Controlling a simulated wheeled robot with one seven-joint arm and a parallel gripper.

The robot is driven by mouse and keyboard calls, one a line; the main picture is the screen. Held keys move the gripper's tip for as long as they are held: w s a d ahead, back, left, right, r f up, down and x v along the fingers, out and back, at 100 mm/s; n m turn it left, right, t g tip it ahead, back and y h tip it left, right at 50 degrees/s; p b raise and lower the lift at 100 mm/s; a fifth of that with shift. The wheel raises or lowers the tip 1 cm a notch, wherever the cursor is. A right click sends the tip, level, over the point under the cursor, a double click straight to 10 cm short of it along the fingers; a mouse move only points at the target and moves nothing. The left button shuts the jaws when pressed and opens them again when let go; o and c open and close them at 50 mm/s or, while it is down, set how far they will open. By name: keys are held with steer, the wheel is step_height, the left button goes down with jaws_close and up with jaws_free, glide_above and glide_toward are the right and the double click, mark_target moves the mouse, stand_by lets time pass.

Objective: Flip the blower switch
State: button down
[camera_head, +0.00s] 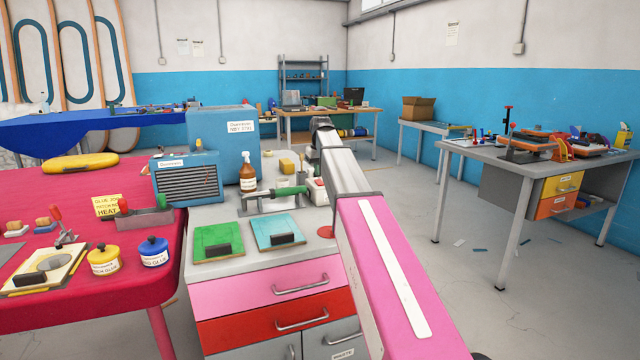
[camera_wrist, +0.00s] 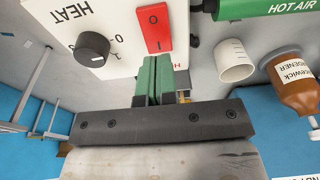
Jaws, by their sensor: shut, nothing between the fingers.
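A red rocker switch (camera_wrist: 153,30) with white marks sits on a white panel (camera_wrist: 75,20) in the wrist view. The panel also carries a black round knob (camera_wrist: 92,46) beside the word HEAT. My gripper (camera_wrist: 153,75) has its green fingers shut together with nothing between them. The fingertips are just below the switch in the picture; I cannot tell whether they touch it. In the head view my arm reaches over the grey bench, and my gripper is hidden behind it. A white box (camera_head: 320,188) shows partly beside my arm there.
A green tool marked HOT AIR (camera_wrist: 280,6), a white cup (camera_wrist: 236,62) and a brown bottle (camera_wrist: 294,84) are near my gripper. The grey bench top (camera_head: 215,262) holds green and teal boards. A blue machine (camera_head: 222,140) stands behind. Floor at right is mostly open.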

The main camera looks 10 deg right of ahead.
mark_target(319, 180)
steer(key=shift+f, duration=1.15)
stand_by(0.7)
steer(key=shift+r, duration=0.1)
steer(key=shift+r, duration=3.4)
steer(key=shift+d, duration=0.1)
